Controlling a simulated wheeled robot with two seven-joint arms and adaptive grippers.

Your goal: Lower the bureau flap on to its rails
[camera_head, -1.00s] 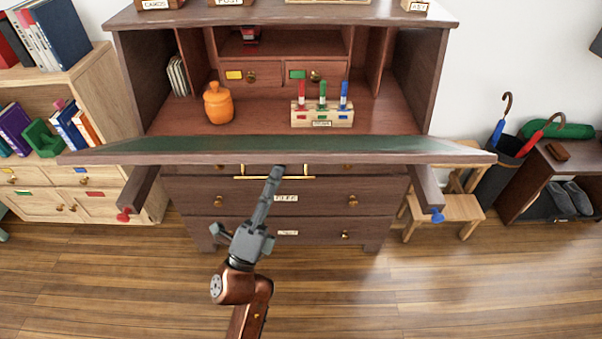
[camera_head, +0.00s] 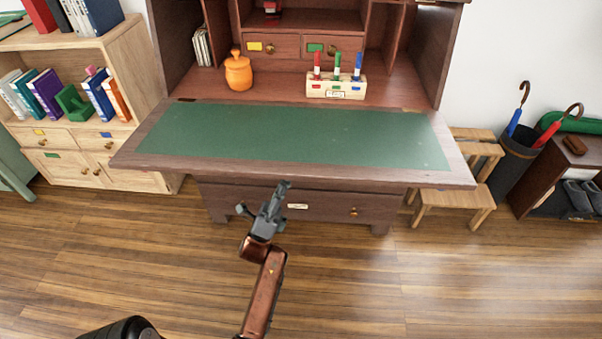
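The bureau flap (camera_head: 150,155) has a green writing surface (camera_head: 290,138) facing up. It appears level or nearly so, its wooden front edge toward me. The pull-out rails are hidden beneath it, so I cannot see whether it touches them. No flap handle is visible. My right gripper is out of view.
An orange jar (camera_head: 239,73) and a pen block (camera_head: 336,88) with coloured pens stand inside the bureau. A bookcase (camera_head: 140,60) stands left. A wooden step stool (camera_head: 455,195), umbrella bin (camera_head: 512,160) and shoe bench (camera_head: 560,180) stand right. The floor in front is clear.

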